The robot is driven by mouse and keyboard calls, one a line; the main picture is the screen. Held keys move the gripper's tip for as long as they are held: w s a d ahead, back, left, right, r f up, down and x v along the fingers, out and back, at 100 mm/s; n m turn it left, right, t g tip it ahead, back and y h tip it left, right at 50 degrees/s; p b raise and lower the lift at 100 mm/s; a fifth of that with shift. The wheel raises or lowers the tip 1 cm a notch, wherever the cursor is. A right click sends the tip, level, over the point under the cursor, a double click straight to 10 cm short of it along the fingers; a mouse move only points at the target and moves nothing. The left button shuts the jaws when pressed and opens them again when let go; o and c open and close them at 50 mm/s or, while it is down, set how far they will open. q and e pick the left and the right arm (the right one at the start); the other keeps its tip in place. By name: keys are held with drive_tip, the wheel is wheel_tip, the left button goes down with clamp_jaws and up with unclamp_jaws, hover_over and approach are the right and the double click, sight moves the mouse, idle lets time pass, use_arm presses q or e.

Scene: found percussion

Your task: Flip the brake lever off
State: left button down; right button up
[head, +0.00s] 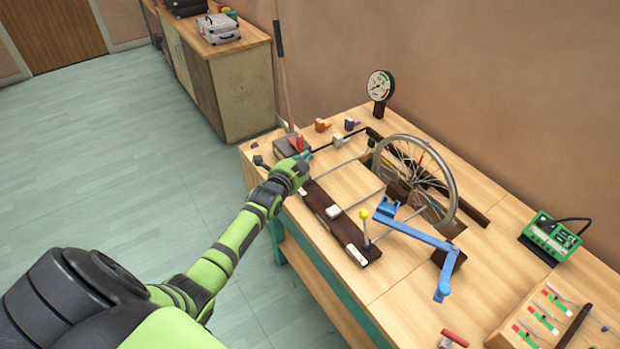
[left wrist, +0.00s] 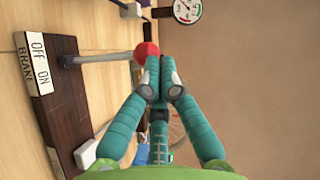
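The brake lever is a grey rod (left wrist: 98,58) with a red ball knob (left wrist: 146,49), rising from a dark wooden board beside a white label (left wrist: 38,64) reading OFF, ON and BRAKE. In the head view the red knob (head: 297,143) shows just past my left gripper (head: 304,158). In the left wrist view the teal fingers of my left gripper (left wrist: 157,82) are closed together, tips close to the knob and partly covering it. Whether they touch it I cannot tell. My right gripper is not in view.
A spoked wheel (head: 418,172), a blue crank arm (head: 418,234) and a yellow-knobbed lever (head: 363,214) stand on the wooden bench (head: 400,302). A dial gauge (head: 380,86) stands at the back. A green meter (head: 551,236) sits at the right. Floor left of the bench is clear.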

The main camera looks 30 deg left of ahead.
use_arm(q)
drive_tip(key=shift+w+a+f+n+g+h, duration=0.1)
drive_tip(key=shift+w+a+n+g+h, duration=0.25)
drive_tip(key=shift+a, duration=0.25)
drive_tip(key=shift+w+a+n+g+h, duration=0.15)
drive_tip(key=shift+w+a+n+g, duration=0.1)
drive_tip(key=shift+w+a+n, duration=0.25)
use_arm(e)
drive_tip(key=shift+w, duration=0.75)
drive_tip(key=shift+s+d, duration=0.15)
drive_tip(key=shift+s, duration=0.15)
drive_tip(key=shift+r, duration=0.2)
